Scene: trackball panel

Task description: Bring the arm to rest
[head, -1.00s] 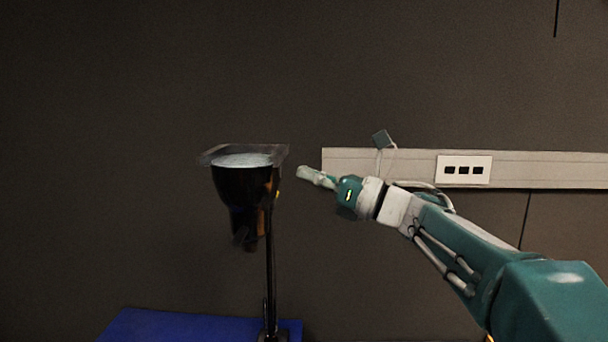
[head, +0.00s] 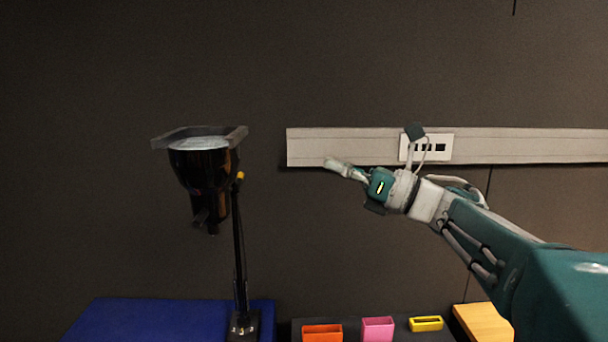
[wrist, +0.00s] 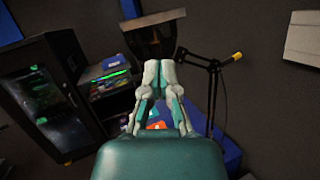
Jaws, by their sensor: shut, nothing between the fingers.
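My gripper (head: 338,166) is raised in front of the wall in the head view, to the right of a black lamp-like device. It points left and slightly up, apart from everything around it. In the wrist view my gripper (wrist: 158,72) shows its fingertips together, with nothing held between them. The black device (head: 204,172) has a pale round top and stands on a thin dark post. In the wrist view the device's dark head (wrist: 150,35) and jointed post (wrist: 212,95) lie beyond the fingers.
A blue surface (head: 150,318) lies low at left. Orange (head: 322,333), pink (head: 378,328) and yellow (head: 426,323) holders sit along the bottom, beside a wooden block (head: 484,322). A pale wall rail (head: 540,145) carries a socket plate. A black cabinet (wrist: 40,95) shows in the wrist view.

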